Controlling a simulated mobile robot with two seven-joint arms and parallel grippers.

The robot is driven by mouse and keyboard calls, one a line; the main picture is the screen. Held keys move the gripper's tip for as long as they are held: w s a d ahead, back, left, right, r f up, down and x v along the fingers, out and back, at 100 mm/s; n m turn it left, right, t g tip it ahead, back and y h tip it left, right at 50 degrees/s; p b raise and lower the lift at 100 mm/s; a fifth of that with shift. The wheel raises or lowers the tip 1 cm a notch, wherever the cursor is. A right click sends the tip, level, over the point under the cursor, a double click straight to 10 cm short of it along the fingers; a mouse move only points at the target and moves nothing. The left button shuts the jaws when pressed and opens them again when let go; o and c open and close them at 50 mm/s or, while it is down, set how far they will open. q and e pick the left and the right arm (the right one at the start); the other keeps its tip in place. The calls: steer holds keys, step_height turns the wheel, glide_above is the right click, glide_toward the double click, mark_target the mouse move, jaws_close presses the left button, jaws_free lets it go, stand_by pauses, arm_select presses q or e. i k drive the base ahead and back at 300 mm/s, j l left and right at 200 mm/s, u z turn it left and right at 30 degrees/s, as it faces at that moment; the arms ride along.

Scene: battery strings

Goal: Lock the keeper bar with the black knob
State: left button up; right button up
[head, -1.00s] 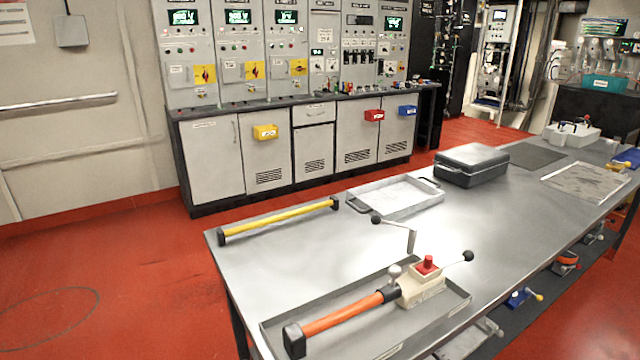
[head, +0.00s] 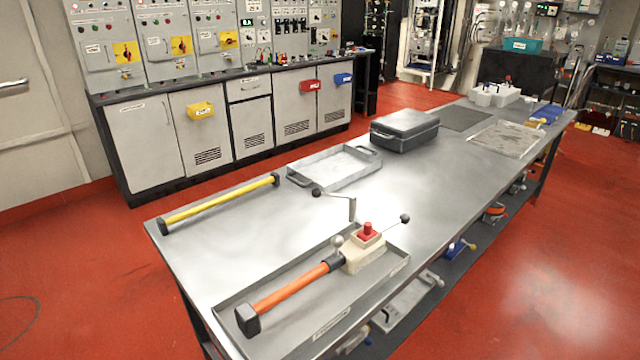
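No part is clearly recognisable as the keeper bar. Two black knobs show on the steel bench (head: 215,250). One black knob (head: 405,218) ends a thin rod from a beige block (head: 364,252) with a red top (head: 368,230). The other black knob (head: 316,193) ends a bent metal crank (head: 351,207) behind it. The block joins an orange-handled tool (head: 290,287) with a dark end, in a shallow grey tray (head: 325,307). A small white unit (head: 494,96) stands at the bench's far end, its details too small to tell. Neither gripper is in view.
A yellow bar (head: 220,203) with black ends lies along the bench's left edge. Beyond it are an empty metal tray (head: 333,168), a closed grey case (head: 404,131) and a dark mat (head: 464,119). Grey cabinets (head: 142,148) line the wall. Red floor (head: 510,290) is clear on the right.

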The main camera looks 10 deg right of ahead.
mark_target(316, 193)
steer(key=k+j+z, duration=0.1)
steer(key=j+z, duration=0.4)
steer(key=k+j+z, duration=0.15)
steer(key=j+z, duration=0.15)
steer(key=z, duration=0.15)
steer(key=k+j+z, duration=0.2)
steer(key=z, duration=0.3)
steer(key=j, duration=0.1)
